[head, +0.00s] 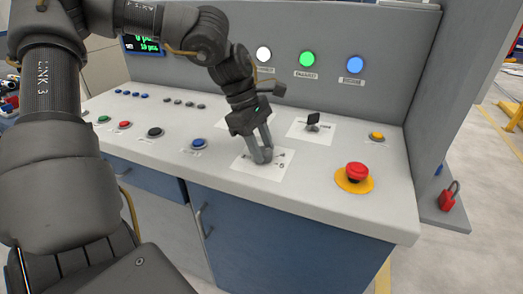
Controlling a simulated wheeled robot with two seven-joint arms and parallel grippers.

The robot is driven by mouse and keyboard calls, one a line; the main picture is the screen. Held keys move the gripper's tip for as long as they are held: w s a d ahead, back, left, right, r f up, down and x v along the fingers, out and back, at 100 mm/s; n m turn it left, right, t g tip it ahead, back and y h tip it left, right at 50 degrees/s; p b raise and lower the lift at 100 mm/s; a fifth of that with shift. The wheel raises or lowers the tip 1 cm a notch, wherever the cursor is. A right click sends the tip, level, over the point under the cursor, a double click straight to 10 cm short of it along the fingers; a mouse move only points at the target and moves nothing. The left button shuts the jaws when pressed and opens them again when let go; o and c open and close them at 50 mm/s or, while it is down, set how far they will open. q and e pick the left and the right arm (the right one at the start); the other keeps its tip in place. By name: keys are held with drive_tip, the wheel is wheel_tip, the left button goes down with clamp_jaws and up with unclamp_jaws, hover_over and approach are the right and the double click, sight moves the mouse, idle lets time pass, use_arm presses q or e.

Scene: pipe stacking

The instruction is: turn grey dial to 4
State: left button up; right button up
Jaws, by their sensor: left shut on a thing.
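The grey dial (265,157) sits on a white label plate (271,174) on the sloped top of the console. Its numbers are too small to read, and the fingers hide much of it. My left gripper (259,156) reaches down from above, with its fingers shut on the dial. My right gripper is not in view.
A red emergency button (356,172) on a yellow base is to the right of the dial. A black switch (313,121) stands behind it, and a blue button (199,144) is to its left. White, green (307,59) and blue lamps line the back panel. A red padlock (448,197) hangs at the right.

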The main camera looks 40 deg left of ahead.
use_arm(q)
drive_tip(key=shift+w+m+g, duration=0.1)
drive_tip(key=shift+m+g, duration=0.5)
drive_tip(key=shift+m, duration=0.9)
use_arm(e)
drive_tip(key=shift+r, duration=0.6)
use_arm(q)
drive_tip(key=o, duration=1)
drive_tip(key=p+v, duration=0.1)
drive_tip(key=v, duration=0.9)
drive_tip(key=shift+a+r, duration=0.2)
drive_tip(key=shift+r, duration=0.1)
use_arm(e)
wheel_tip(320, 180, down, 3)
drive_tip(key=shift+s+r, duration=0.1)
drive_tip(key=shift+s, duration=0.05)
